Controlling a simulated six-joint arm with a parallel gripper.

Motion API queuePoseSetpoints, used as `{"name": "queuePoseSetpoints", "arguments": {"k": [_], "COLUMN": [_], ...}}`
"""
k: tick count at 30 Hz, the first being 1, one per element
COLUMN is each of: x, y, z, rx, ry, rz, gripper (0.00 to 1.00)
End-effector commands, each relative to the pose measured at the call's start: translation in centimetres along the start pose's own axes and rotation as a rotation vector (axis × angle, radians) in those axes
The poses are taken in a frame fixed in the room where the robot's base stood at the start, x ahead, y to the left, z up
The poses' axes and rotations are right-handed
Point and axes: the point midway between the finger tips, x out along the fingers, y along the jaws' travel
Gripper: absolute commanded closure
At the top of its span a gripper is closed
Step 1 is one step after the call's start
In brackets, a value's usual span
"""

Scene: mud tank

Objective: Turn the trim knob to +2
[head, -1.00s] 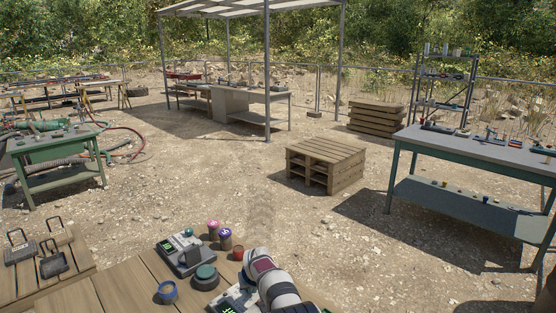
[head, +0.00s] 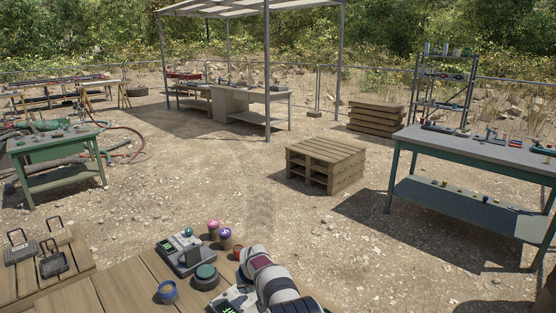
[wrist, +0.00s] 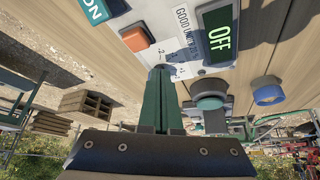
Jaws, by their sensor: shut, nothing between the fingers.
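In the wrist view my gripper (wrist: 159,72) has dark green fingers shut together, with nothing seen between them. Their tips are over a white scale (wrist: 168,58) with small marks such as -2 and -1, on a light control panel (wrist: 150,15). The trim knob cannot be made out; the fingertips cover the middle of the scale. I cannot tell whether they touch it. The panel also has an orange button (wrist: 134,39) and a green display (wrist: 220,35) reading OFF. In the head view the panel (head: 230,298) shows partly beside my arm, and the fingers are hidden.
On the wooden table (head: 120,285) stand another device (head: 185,256), a dark round container with a teal top (head: 206,276), a blue cup (head: 167,291) and pink and purple-topped jars (head: 213,229). These stand close beside my arm.

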Motion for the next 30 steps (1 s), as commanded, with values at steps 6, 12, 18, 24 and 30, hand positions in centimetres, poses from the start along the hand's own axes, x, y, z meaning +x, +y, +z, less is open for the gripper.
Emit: {"name": "queuePoseSetpoints", "arguments": {"k": [6, 12, 18, 24, 30], "x": [-3.2, -4.2, -4.5, -17.0, -31.8], "y": [0.0, 0.0, 0.2, 3.9, 5.0], "z": [-1.8, -2.3, -2.2, 2.7, 18.1], "rx": [0.001, -0.001, 0.006, 0.196, 0.486], "ry": [0.003, 0.001, -0.003, -0.128, -0.324], "rz": [0.0, 0.0, 0.001, 0.015, 0.027], "gripper": [1.0, 1.0, 1.0, 1.0, 1.0]}}
